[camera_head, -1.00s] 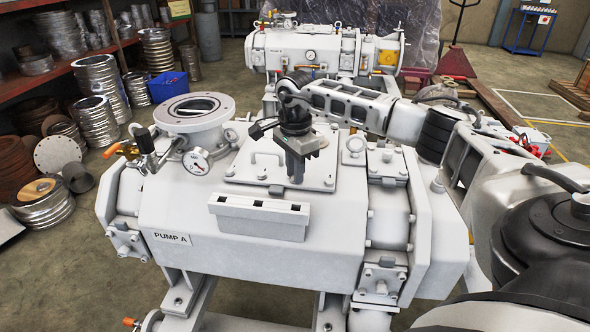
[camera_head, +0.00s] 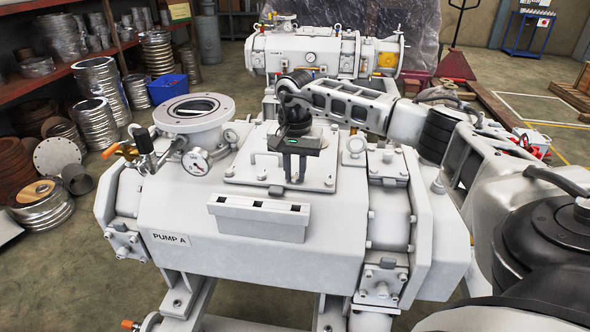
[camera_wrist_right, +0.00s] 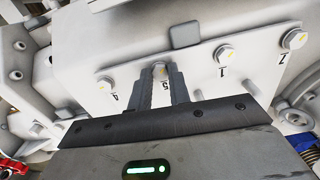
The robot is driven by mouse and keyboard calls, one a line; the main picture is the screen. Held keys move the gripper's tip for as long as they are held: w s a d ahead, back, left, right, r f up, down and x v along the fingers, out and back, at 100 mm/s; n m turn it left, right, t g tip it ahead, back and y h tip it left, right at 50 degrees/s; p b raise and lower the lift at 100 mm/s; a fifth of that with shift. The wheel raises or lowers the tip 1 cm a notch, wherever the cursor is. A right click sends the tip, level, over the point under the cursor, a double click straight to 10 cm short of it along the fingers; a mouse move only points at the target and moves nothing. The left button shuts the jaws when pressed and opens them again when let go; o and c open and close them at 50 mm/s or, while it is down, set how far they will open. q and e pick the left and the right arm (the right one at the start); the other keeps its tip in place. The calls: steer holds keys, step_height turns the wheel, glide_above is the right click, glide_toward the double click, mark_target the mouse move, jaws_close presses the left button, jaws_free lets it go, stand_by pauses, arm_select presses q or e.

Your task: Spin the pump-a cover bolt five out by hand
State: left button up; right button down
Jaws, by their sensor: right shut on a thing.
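Pump A (camera_head: 270,255) is the large white machine in the middle of the head view, with a square cover plate (camera_head: 245,172) on its sloped top. In the right wrist view, cover bolt five (camera_wrist_right: 160,69), a pale hex head above the printed 5, sits between the fingers of my right gripper (camera_wrist_right: 161,76). The fingers are shut on it from both sides. In the head view my right gripper (camera_head: 294,178) points down at the front edge of the cover. I cannot tell how far the bolt is out. My left gripper is not in view.
Other cover bolts, four (camera_wrist_right: 105,85) and one (camera_wrist_right: 222,53), flank bolt five. A slotted tray (camera_head: 258,215) is on the pump's front slope, below the cover. A cover handle (camera_head: 268,158) and an open round flange (camera_head: 194,112) are to the gripper's left.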

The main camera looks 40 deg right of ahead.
mark_target(295, 177)
steer(key=shift+s+f+n, duration=0.15)
steer(key=shift+f+n, duration=0.15)
steer(key=c, duration=1.3)
jaws_free()
steer(key=shift+r, duration=0.1)
steer(key=shift+r, duration=0.1)
steer(key=shift+w+r, duration=0.2)
step_height(295, 177, up, 15)
steer(key=shift+r, duration=0.2)
